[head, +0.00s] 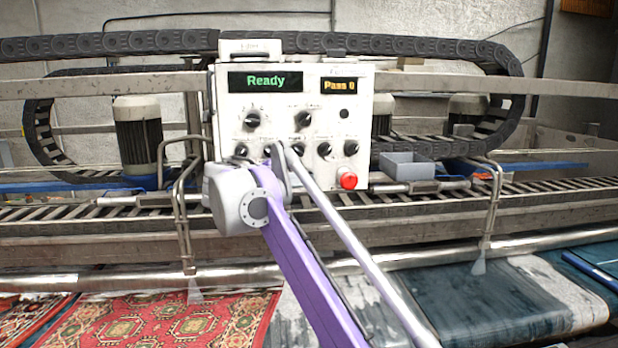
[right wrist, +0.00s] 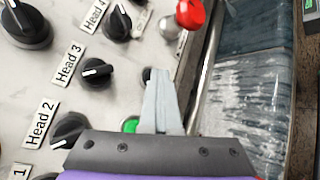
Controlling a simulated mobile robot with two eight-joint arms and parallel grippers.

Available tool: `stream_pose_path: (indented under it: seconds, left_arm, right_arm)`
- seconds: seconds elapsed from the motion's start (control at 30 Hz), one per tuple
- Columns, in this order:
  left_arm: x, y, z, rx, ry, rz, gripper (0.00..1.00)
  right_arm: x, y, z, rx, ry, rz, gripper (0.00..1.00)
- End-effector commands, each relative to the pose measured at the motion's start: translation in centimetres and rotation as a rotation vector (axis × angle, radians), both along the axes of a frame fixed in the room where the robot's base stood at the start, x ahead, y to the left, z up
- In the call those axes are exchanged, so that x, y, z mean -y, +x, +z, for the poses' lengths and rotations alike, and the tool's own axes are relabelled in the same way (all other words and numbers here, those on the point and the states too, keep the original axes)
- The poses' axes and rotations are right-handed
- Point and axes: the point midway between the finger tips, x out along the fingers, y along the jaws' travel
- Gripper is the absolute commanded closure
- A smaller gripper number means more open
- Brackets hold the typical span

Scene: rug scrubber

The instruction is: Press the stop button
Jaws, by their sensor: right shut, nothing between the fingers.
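The red stop button (head: 347,179) sticks out at the lower right corner of the white control panel (head: 225,115). It also shows at the top of the right wrist view (right wrist: 190,14), on a silvery collar. My right gripper (right wrist: 158,78) is shut and empty, its tips in front of the panel, apart from the red button in the picture. I cannot tell whether the tips touch the panel. A green button (right wrist: 131,125) is partly hidden beside the fingers. In the head view my right arm covers the panel's lower middle and hides the fingertips. My left gripper is not in view.
The panel has several black knobs (head: 253,119), a "Ready" display (head: 265,81) and a "Pass 0" display (head: 340,86). A bent metal rail (head: 180,215) stands left of my arm. A red patterned rug (head: 150,320) lies at the lower left. A grey bin (head: 408,166) stands right of the panel.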

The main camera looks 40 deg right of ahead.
Motion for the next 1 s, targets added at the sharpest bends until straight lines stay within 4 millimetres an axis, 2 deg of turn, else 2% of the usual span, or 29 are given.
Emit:
stream_pose_path:
  seconds: [0.5,0.83,1.0]
  left_arm:
    - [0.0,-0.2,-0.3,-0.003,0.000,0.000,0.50]
    - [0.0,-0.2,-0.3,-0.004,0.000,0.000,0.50]
    - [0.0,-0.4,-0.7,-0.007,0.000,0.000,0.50]
  right_arm:
    - [-0.7,-1.4,-0.1,0.000,0.000,0.000,1.00]
    - [-0.8,-1.6,-0.1,0.000,0.000,0.000,1.00]
    - [-1.6,-2.8,-0.1,-0.001,0.000,0.002,1.00]
